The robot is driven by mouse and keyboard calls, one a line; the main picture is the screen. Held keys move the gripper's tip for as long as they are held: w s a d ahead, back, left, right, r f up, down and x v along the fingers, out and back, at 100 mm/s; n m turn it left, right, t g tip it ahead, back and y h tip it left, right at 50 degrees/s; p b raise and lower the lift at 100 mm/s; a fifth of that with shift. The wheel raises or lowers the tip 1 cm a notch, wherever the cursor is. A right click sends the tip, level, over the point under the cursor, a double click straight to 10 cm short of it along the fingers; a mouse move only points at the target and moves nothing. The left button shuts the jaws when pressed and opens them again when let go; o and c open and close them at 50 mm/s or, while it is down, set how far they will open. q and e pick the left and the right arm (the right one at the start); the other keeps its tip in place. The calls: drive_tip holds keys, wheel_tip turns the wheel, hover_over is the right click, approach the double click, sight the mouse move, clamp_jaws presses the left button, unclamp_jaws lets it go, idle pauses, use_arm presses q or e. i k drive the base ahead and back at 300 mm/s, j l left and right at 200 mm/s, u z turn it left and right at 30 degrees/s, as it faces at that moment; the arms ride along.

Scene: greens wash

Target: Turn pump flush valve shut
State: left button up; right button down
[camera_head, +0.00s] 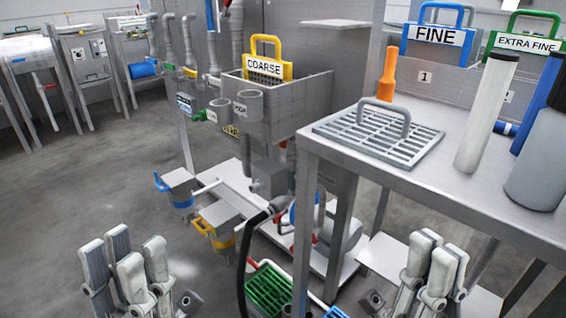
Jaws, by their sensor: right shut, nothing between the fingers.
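I cannot read a label marking the pump flush valve. Low on the stand, several valve handles show: a blue handle (160,182) at the left, a yellow one (200,225) beside it, and red parts (284,231) by the pump area, partly hidden by a black hose (243,255). My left gripper (124,248) is at the lower left, in front of and below the blue and yellow handles, apart from them; its fingers look spread and empty. My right gripper (434,248) is at the lower right, below the table, shut with nothing in it.
A sink with a yellow COARSE sieve (265,62) stands behind. The floor at left is clear.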

sight(282, 144)
drive_tip(key=i+j+z, duration=0.1)
drive_tip(key=j+z, duration=0.3)
drive_tip(key=i+j+z, duration=0.1)
drive_tip(key=z, duration=0.35)
drive_tip(key=j, duration=0.1)
